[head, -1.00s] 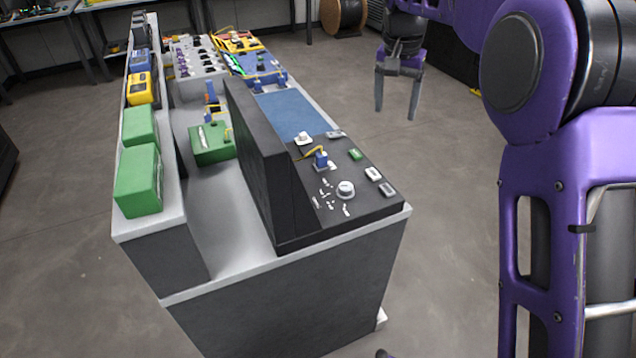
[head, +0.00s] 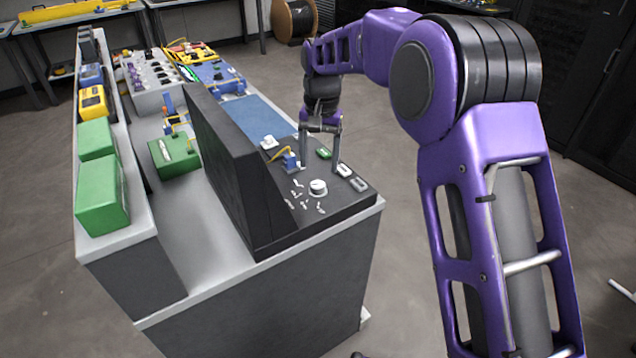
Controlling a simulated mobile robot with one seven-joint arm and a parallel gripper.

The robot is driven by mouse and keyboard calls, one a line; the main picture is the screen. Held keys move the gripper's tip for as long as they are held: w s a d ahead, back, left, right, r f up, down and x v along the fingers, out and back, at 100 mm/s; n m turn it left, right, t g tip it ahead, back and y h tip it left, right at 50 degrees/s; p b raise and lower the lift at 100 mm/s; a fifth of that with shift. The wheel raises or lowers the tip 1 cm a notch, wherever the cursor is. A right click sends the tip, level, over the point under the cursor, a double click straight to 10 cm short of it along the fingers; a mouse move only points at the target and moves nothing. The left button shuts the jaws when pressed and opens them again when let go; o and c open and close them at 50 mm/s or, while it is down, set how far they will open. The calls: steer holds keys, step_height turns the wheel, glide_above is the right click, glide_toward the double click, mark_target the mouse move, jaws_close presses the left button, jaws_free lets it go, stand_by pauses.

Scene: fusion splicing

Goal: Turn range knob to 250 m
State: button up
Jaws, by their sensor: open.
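The range knob (head: 318,187) is a small round white knob on the sloping black panel (head: 352,199) at the near end of the bench. Several white marks lie around its left and near sides; they are too small to read, so its setting cannot be told. My gripper (head: 319,168) points down over the panel with its two fingers apart and nothing between them.
A blue connector with a yellow lead (head: 289,159) stands close left of my gripper. A green button (head: 323,153) and pale buttons (head: 343,170) lie nearby. A tall black upright panel (head: 237,170) rises left of the knob. Green boxes (head: 102,190) stand on the left shelf.

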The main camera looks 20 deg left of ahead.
mark_target(318, 184)
step_height(318, 184, down, 6)
steer(key=shift+a+f+b, duration=0.1)
steer(key=shift+b, duration=0.3)
steer(key=shift+c, duration=0.3)
jaws_close()
